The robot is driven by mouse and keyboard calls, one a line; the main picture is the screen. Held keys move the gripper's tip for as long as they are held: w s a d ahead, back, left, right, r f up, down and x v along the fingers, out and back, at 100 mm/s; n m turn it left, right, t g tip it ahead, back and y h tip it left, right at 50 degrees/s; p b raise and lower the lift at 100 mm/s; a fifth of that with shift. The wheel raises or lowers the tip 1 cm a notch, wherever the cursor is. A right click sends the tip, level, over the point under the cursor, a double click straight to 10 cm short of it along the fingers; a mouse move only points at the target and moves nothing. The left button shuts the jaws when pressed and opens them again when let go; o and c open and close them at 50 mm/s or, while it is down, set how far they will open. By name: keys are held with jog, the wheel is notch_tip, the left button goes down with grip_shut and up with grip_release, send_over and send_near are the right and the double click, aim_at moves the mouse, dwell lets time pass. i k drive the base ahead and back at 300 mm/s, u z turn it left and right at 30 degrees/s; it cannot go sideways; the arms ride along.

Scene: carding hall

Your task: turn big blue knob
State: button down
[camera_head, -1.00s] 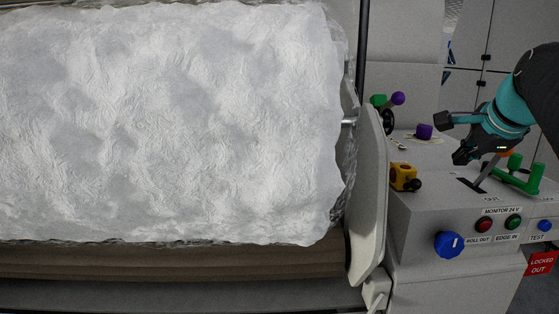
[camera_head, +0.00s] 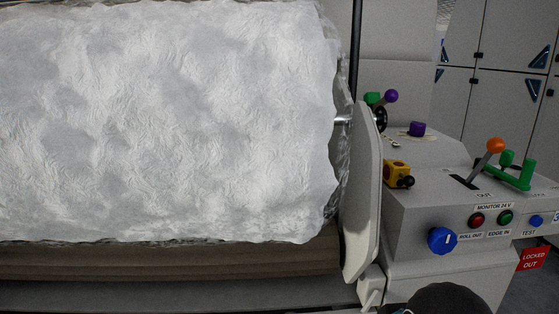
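The big blue knob (camera_head: 442,240) is on the front face of the grey control box, at its left end. It is round, with a short white mark on its face that stands roughly upright. My gripper is not in view. A dark rounded part of my arm (camera_head: 448,300) shows at the bottom edge, below the knob and apart from it in the picture.
Right of the knob are a red button (camera_head: 477,219), a green button (camera_head: 505,217) and a small blue button (camera_head: 536,221). On top are an orange-tipped lever (camera_head: 495,146), green handles (camera_head: 520,177) and a yellow block (camera_head: 397,174). A large white fibre roll (camera_head: 165,120) fills the left.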

aim_at(441, 241)
jog(key=k, duration=1.2)
jog(key=z, duration=0.2)
jog(key=i, duration=0.55)
jog(key=z, duration=0.3)
